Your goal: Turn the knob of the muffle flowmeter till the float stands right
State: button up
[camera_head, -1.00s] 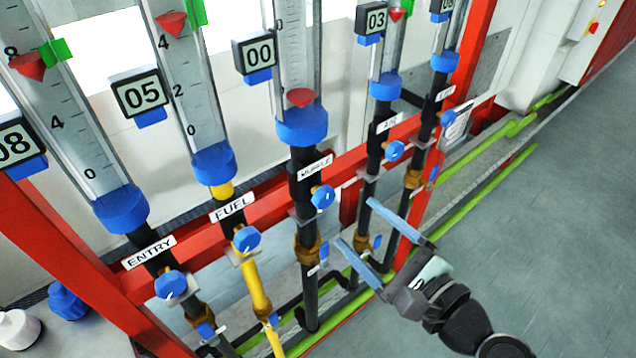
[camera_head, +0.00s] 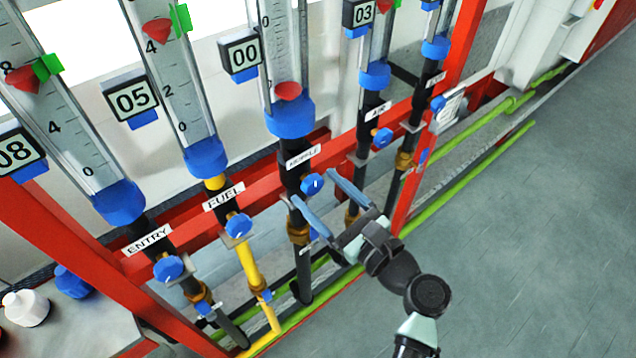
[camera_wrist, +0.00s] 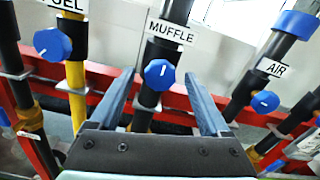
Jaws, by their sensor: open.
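The muffle flowmeter (camera_head: 281,60) is a clear scaled tube with a blue base collar. Its red float (camera_head: 288,91) sits at the bottom of the tube, and its display (camera_head: 243,55) reads 00. No green marker shows on the visible part of this tube. The blue muffle knob (camera_head: 312,184) sits below the MUFFLE label. In the wrist view the knob (camera_wrist: 159,74) has a white mark pointing up and slightly right. My gripper (camera_head: 316,186) is open and empty. In the wrist view its fingers (camera_wrist: 158,84) stand on either side of the knob's line, apparently short of it.
The fuel knob (camera_head: 239,225) and entry knob (camera_head: 168,268) are to the left. The air knob (camera_head: 383,138) is to the right. A red frame rail (camera_head: 270,185) runs behind the pipes. Open grey floor (camera_head: 530,240) lies to the right.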

jog(key=shift+w+a, duration=0.3)
jog(key=shift+w, duration=0.2)
grip_shut()
jog(key=shift+f+n, duration=0.1)
jog(key=shift+n, duration=0.3)
